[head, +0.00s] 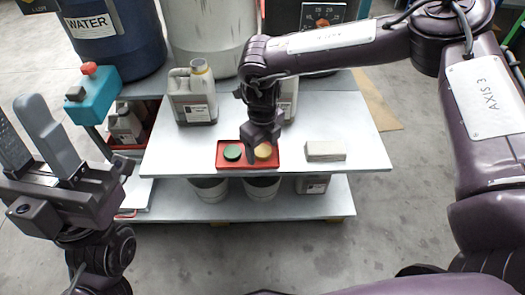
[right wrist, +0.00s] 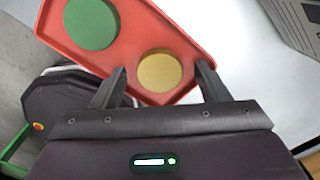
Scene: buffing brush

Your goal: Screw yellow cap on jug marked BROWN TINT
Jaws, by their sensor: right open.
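The yellow cap (head: 265,152) lies in a small red tray (head: 219,164) on the table, right of a green cap (head: 232,152). My right gripper (head: 262,147) points down over the yellow cap. In the right wrist view the gripper (right wrist: 161,72) is open, with the yellow cap (right wrist: 160,70) showing between its fingertips, not gripped. A pale jug (head: 194,98) stands at the table's back left. Another jug (head: 290,98) is mostly hidden behind my right arm. Their label words are too small to read. My left gripper (head: 38,130) is raised at far left, open and empty.
A grey block (head: 325,151) lies right of the tray. A blue WATER barrel (head: 115,40) and a pale barrel (head: 207,35) stand behind. A teal device (head: 92,95) stands by the table's left side. White containers (head: 262,188) sit on the lower shelf. The table's front is clear.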

